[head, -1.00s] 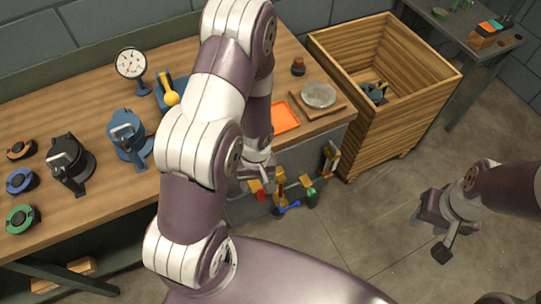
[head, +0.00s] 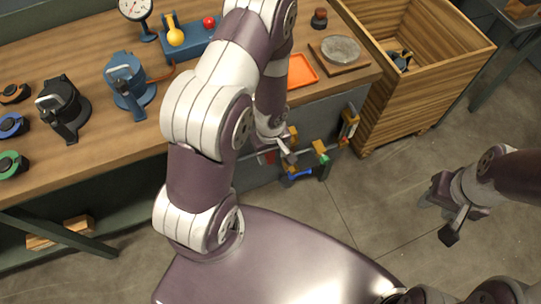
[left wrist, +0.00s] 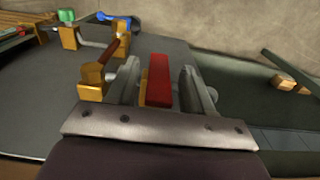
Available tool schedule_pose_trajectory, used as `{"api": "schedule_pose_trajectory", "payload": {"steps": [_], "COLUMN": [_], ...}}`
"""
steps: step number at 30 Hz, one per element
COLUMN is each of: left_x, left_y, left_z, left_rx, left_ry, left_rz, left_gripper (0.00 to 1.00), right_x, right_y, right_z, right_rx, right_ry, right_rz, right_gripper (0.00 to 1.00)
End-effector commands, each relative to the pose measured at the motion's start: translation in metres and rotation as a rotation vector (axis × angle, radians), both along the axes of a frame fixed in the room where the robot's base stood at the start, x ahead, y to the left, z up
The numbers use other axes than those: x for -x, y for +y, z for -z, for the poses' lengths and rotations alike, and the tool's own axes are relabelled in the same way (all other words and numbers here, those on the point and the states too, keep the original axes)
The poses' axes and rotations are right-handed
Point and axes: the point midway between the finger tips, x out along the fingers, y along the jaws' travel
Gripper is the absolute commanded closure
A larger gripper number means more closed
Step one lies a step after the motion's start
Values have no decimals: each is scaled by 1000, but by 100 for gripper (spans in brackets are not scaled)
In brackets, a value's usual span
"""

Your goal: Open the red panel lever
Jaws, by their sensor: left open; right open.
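The red lever (left wrist: 158,82) shows in the left wrist view between the two fingers of my open left gripper (left wrist: 157,74). I cannot tell whether either finger touches it. In the head view, a bit of the red lever (head: 266,158) shows at the front panel of the bench (head: 240,178), beside my left gripper (head: 277,147); the gripper and arm hide the rest. My right gripper (head: 447,212) is open and empty, off to the right above the floor.
The panel also carries a blue handle (left wrist: 112,18), a green-knobbed lever (left wrist: 67,16) and a brown bar on a brass block (left wrist: 92,78), close beside my left gripper. A wooden crate (head: 420,85) stands right of the bench. Floor around my right gripper is clear.

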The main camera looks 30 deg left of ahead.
Motion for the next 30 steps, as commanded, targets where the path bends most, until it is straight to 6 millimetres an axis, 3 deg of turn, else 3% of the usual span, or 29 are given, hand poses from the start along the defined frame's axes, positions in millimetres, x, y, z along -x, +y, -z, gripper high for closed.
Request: {"api": "schedule_pose_trajectory", "payload": {"steps": [6,8,11,12,22,30], "left_x": [0,0,0,0,1,-3], "left_y": [0,0,0,0,1,6], "left_z": [0,0,0,0,-2,-4], "left_rx": [0,0,0,0,21,125], "left_ry": [0,0,0,0,-22,-142], "left_rz": [0,0,0,0,0,-5], "left_gripper": [49,65,98,100,100,100], "right_x": [0,0,0,0,0,0], "right_y": [0,0,0,0,0,0], "right_z": [-1,-1,-1,-1,-7,-32], "right_rx": [0,0,0,0,0,0], "right_ry": [0,0,0,0,0,0], "right_rz": [0,0,0,0,0,0], "right_gripper": [57,57,57,57,57,57]}}
